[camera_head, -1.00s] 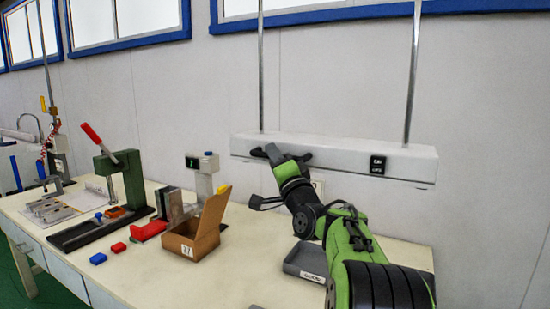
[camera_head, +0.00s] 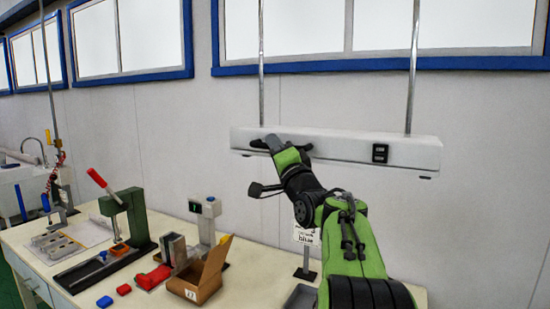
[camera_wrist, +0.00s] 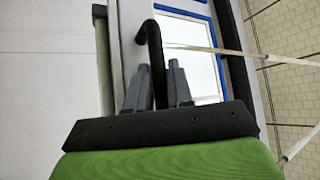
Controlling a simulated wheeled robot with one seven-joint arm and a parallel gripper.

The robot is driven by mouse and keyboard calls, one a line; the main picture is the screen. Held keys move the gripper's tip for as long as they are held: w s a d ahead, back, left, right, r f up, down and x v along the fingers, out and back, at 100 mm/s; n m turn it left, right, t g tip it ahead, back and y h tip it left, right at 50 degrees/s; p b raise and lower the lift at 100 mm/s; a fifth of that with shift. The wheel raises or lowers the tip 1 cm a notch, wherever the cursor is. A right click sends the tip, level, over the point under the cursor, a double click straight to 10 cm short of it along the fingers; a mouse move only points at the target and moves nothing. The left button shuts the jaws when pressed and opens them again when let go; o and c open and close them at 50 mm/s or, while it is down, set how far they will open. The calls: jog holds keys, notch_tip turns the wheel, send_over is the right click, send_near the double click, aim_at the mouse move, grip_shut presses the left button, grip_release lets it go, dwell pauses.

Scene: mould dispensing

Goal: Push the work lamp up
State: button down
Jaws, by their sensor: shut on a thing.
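The work lamp (camera_head: 345,149) is a long white bar hanging from two thin metal rods above the bench, in front of the wall. It has a small black switch panel (camera_head: 380,153) near its right end. My gripper (camera_head: 270,143) is at the lamp's left part, with its dark fingers against the front face. In the wrist view, my gripper (camera_wrist: 157,88) is shut on the lamp's black curved handle (camera_wrist: 153,50), which stands between the two grey fingers. The lamp's pale body also shows beside the handle. My arm hides part of the lamp's lower edge.
On the bench (camera_head: 255,262) below stand a green press (camera_head: 134,215) with a red lever, an open cardboard box (camera_head: 203,277), a device with a small display (camera_head: 205,220) and red and blue blocks. A grey tray (camera_head: 300,297) is partly behind my arm.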

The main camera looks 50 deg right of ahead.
notch_tip(320, 180, up, 8)
jog(key=p, duration=0.4)
jog(key=shift+f, duration=0.25)
jog(key=shift+s+a+r, duration=0.15)
jog(key=shift+r, duration=0.15)
jog(key=c, duration=1.4)
grip_release()
jog(key=shift+f, duration=0.1)
jog(key=shift+f, duration=0.1)
